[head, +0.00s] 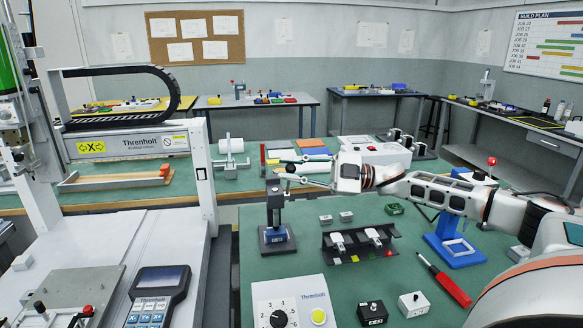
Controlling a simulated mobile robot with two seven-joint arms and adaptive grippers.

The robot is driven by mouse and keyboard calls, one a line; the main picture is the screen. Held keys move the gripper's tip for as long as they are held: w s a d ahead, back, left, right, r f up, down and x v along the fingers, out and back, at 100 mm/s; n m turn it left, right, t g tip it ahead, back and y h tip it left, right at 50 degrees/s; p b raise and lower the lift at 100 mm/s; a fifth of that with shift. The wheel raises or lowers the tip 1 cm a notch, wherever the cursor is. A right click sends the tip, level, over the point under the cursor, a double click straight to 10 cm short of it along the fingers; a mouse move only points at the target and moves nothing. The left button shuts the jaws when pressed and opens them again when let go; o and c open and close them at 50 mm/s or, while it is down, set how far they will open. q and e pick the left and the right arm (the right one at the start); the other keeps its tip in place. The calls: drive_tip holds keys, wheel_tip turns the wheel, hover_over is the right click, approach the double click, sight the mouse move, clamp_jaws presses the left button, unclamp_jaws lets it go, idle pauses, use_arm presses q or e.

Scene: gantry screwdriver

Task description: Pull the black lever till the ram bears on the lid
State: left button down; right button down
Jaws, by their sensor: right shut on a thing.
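A small black press (275,210) stands on the green bench at centre-left, on a dark base plate. A blue box (275,236) sits under its column; its lid is too small to make out, and I cannot tell whether the ram touches it. The black lever's knob (290,168) shows at the top right of the press. My right gripper (303,181) reaches in from the right and is shut on the lever beside the press head; its fingers partly hide the lever. My left gripper is not in view.
A black rack (358,244) with white parts stands right of the press. A white control box (291,303) is in front. The white gantry post (203,180) rises at left.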

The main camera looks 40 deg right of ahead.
drive_tip(key=c, duration=1.9)
unclamp_jaws()
drive_tip(key=shift+w+f, duration=0.1)
drive_tip(key=shift+v, duration=6.1)
